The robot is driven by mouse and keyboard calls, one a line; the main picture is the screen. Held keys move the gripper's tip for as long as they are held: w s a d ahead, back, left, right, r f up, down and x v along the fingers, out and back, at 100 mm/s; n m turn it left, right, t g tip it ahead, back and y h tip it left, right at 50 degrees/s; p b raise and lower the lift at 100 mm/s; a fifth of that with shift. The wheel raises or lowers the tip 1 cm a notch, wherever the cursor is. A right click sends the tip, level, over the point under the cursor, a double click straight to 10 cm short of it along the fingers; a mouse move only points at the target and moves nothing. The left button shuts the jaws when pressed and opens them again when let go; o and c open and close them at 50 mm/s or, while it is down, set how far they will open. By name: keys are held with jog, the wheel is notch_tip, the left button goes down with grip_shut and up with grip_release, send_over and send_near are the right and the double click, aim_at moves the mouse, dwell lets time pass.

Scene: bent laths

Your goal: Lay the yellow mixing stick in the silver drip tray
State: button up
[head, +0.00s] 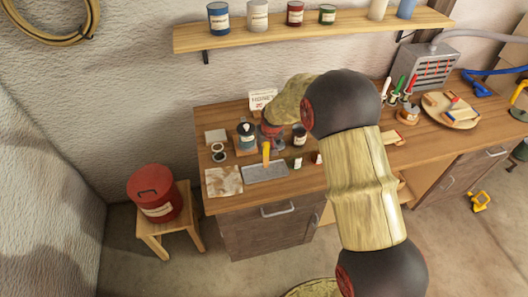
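The yellow mixing stick (266,153) is upright below my gripper (268,141), its lower end over the back part of the silver drip tray (268,173). My gripper appears closed around the stick's upper end, though the fingers are small and partly hidden by my wrist. The drip tray is a flat grey rectangle near the front edge of the workbench, with nothing seen lying in it. I cannot tell whether the stick's lower end touches the tray.
A stained sheet (223,181) lies left of the tray. A dark can (246,137) and a dark jar (299,135) stand behind it. Small items (298,162) sit at its right. A red bucket (154,194) stands on a stool at left. My arm hides the bench's middle.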

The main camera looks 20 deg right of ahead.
jog(key=shift+s+x, duration=0.2)
jog(key=shift+x, duration=0.7)
jog(key=shift+s+x, duration=0.15)
jog(key=shift+x, duration=0.75)
jog(key=shift+f, duration=0.25)
jog(key=o, duration=0.8)
